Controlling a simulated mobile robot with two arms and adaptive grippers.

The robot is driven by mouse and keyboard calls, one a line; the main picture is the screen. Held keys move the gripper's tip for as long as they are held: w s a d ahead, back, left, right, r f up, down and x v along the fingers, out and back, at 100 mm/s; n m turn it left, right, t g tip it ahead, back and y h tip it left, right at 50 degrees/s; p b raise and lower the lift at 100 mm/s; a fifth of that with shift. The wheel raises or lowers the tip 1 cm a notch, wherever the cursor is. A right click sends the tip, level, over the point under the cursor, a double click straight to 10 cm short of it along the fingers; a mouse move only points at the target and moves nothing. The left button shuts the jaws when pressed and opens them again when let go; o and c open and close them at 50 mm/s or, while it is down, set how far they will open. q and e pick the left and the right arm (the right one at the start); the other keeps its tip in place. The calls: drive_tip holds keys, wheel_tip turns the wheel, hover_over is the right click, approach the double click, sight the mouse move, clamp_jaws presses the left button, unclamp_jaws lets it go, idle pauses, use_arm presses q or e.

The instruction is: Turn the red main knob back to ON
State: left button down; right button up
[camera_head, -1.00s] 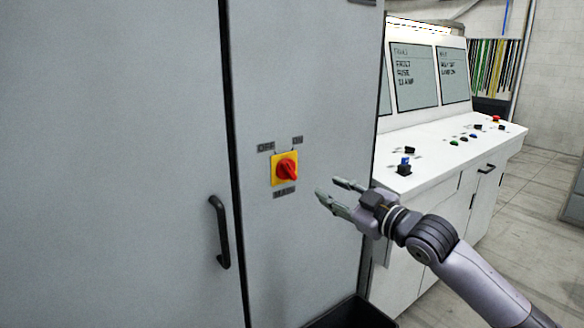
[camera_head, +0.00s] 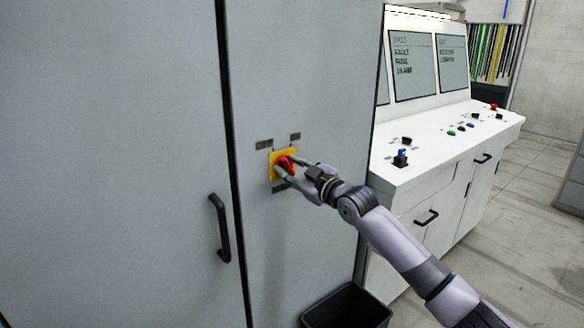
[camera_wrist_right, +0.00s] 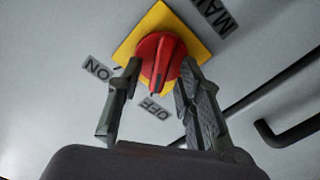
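The red main knob (camera_head: 285,164) sits on a yellow square plate (camera_head: 273,171) on the grey cabinet door. In the right wrist view the knob (camera_wrist_right: 161,58) has a raised bar whose marked end points toward the OFF label (camera_wrist_right: 155,108). The ON label (camera_wrist_right: 101,68) lies to its left there. My right gripper (camera_head: 292,171) is at the knob. Its two fingers (camera_wrist_right: 161,68) stand apart, one on each side of the knob, with a gap to the raised bar. I cannot tell whether a fingertip touches the knob's rim. My left gripper is not in view.
A black door handle (camera_head: 219,228) is on the cabinet to the left of the knob. A white control console (camera_head: 440,140) with screens and buttons stands to the right. A dark open bin (camera_head: 347,306) is on the floor below my right arm.

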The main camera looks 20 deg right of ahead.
clamp_jaws()
idle(0.3)
idle(0.5)
drive_tip(key=m, duration=0.2)
drive_tip(key=m+p, duration=0.1)
drive_tip(key=m, duration=0.2)
drive_tip(key=shift+d+r+m, duration=0.1)
drive_tip(key=shift+d+m, duration=0.1)
drive_tip(key=shift+m, duration=0.1)
drive_tip(key=m+p, duration=0.1)
drive_tip(key=m, duration=0.5)
drive_tip(key=shift+w+d+p, duration=0.1)
drive_tip(key=shift+d+p, duration=0.1)
drive_tip(key=shift+p, duration=0.15)
drive_tip(key=shift+m, duration=0.3)
unclamp_jaws()
